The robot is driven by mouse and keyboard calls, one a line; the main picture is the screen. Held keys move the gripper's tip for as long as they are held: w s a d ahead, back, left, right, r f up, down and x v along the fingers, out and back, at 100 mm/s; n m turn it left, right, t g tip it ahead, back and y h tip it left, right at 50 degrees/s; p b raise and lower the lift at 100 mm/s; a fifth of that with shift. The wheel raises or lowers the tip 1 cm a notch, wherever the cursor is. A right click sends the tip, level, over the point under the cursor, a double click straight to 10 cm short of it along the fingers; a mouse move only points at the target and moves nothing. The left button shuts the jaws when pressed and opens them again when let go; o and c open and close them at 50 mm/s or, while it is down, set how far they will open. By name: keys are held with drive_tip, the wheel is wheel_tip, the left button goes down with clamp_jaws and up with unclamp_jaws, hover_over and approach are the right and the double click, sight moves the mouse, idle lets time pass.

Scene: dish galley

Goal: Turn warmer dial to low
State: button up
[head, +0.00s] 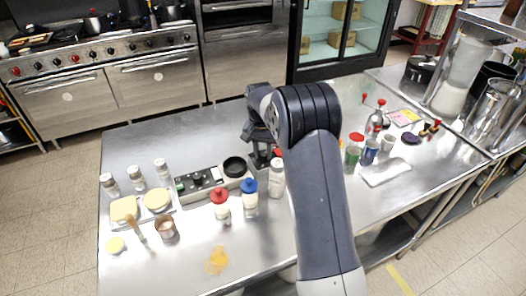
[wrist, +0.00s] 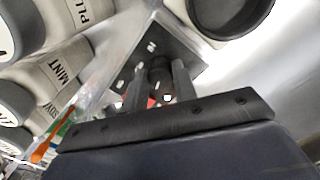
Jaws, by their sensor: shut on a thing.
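The warmer's dark control panel (wrist: 150,42) shows in the wrist view, with several small white marks on it. A dark round dial (wrist: 160,72) stands on this panel. My gripper (wrist: 158,80) has a finger on each side of the dial and is shut on it. Which mark the dial points to I cannot tell. In the head view my gripper (head: 258,158) is low over the counter, right of a round black pan (head: 235,167), and my arm partly hides that spot. The dial itself is not clear there.
Jars with blue (head: 249,186) and red (head: 218,196) lids stand close in front. Labelled jars (wrist: 62,70) crowd the left of the wrist view. A long low unit (head: 195,182) lies left of the pan. The counter's front middle has an orange spill (head: 217,261).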

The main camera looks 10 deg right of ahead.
sight(261, 154)
drive_tip(key=o, duration=1)
wheel_tip(261, 154, up, 11)
drive_tip(key=shift+a+b, duration=0.25)
drive_tip(key=shift+b, duration=0.2)
drive_tip(key=shift+w+f, duration=0.1)
drive_tip(key=shift+f, duration=0.05)
drive_tip(key=f, duration=0.7)
drive_tip(key=f+p, duration=0.1)
drive_tip(key=f, duration=0.2)
drive_tip(key=shift+d+f, duration=0.25)
drive_tip(key=shift+f, duration=0.15)
